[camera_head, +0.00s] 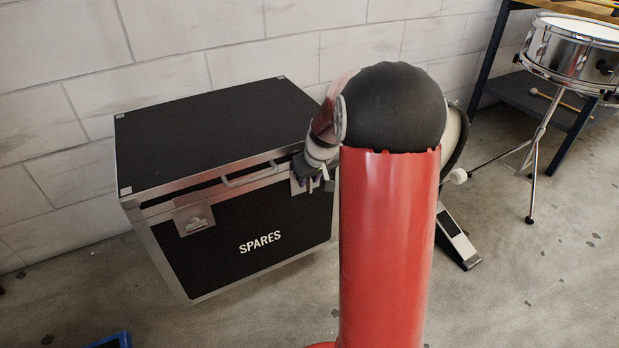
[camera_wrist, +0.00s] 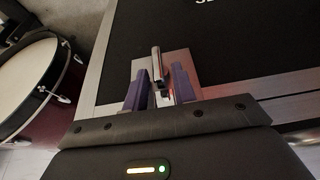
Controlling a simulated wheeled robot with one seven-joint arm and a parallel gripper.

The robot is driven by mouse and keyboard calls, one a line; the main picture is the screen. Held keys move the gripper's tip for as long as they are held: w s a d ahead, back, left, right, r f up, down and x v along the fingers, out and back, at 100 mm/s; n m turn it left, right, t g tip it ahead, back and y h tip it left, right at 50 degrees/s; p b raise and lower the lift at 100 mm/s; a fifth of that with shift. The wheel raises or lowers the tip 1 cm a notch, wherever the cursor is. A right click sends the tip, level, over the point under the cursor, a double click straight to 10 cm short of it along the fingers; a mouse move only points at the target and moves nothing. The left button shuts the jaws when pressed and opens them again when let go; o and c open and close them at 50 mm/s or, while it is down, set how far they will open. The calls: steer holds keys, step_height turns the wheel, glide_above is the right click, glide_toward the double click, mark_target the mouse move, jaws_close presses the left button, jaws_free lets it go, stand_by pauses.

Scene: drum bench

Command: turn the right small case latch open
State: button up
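The case (camera_head: 160,160) is black with silver edges and stands on the floor by the wall. Its right latch (camera_head: 296,188) is mostly hidden behind my gripper (camera_head: 318,183) in the head view. In the wrist view the latch shows as a bright metal tab (camera_wrist: 156,64) on a silver plate (camera_wrist: 179,63). The two purple fingers of my gripper (camera_wrist: 162,88) stand apart on either side of the tab. Small gaps appear beside it, so the gripper looks open. The tab's lower end between the fingers is partly hidden.
The left latch (camera_head: 195,221) and the handle (camera_head: 249,177) are on the case front. A drum (camera_wrist: 32,82) is close beside the case in the wrist view. A pedal (camera_head: 457,237) and a snare drum on a stand (camera_head: 572,50) are to the right. A blue object (camera_head: 112,341) lies at the lower left.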

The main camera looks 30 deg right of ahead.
jaws_close()
steer(key=shift+d, duration=0.1)
steer(key=f+m+y+b, duration=0.1)
steer(key=y, duration=0.4)
steer(key=d+m+t+y+b, duration=0.1)
steer(key=m+y, duration=0.1)
steer(key=y, duration=0.4)
steer(key=d+f+m+y+b, duration=0.1)
steer(key=y, duration=0.5)
steer(key=shift+d+f+m+t, duration=0.2)
steer(key=shift+f+m+t, duration=0.1)
steer(key=shift+f, duration=0.05)
stand_by(0.4)
steer(key=shift+o, duration=1)
jaws_free()
